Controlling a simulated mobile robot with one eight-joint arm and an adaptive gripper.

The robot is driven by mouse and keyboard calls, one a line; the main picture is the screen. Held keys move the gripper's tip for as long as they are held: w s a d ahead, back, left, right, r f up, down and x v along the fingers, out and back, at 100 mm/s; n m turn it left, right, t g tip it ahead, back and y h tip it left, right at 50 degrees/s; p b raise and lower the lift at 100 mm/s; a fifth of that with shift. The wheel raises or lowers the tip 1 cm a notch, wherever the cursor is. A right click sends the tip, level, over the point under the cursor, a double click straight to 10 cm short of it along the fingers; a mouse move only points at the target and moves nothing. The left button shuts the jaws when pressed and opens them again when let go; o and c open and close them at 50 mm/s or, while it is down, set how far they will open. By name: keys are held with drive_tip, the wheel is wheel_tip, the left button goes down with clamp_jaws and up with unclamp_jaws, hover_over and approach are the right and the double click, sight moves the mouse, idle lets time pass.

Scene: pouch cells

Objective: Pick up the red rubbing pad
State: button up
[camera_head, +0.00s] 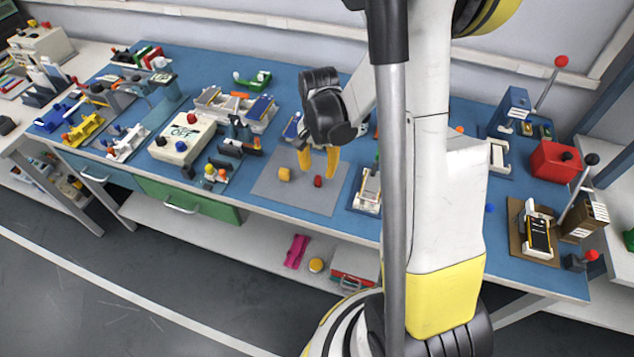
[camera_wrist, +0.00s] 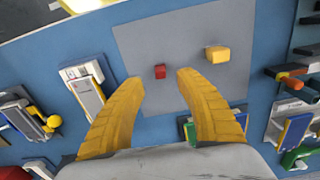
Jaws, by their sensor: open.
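The small red rubbing pad (camera_head: 318,181) lies on a grey mat (camera_head: 268,190) on the blue bench. In the wrist view the red pad (camera_wrist: 160,72) lies just beyond and between my fingertips, apart from both. My gripper (camera_head: 318,168) has two yellow fingers, spread open and empty, above the mat near the pad. The gripper also shows in the wrist view (camera_wrist: 160,82), pointing at the mat.
A white device (camera_head: 367,190) stands right of the mat. A white box with a red button (camera_head: 182,140) stands further left. Bare mat surrounds the pad.

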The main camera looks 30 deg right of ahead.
sight(318, 177)
wheel_tip(318, 177, down, 5)
drive_tip(key=shift+w+d+b, duration=0.1)
drive_tip(key=shift+w+b, duration=0.05)
drive_tip(key=shift+b, duration=1.1)
drive_tip(key=shift+r, duration=0.1)
clamp_jaws()
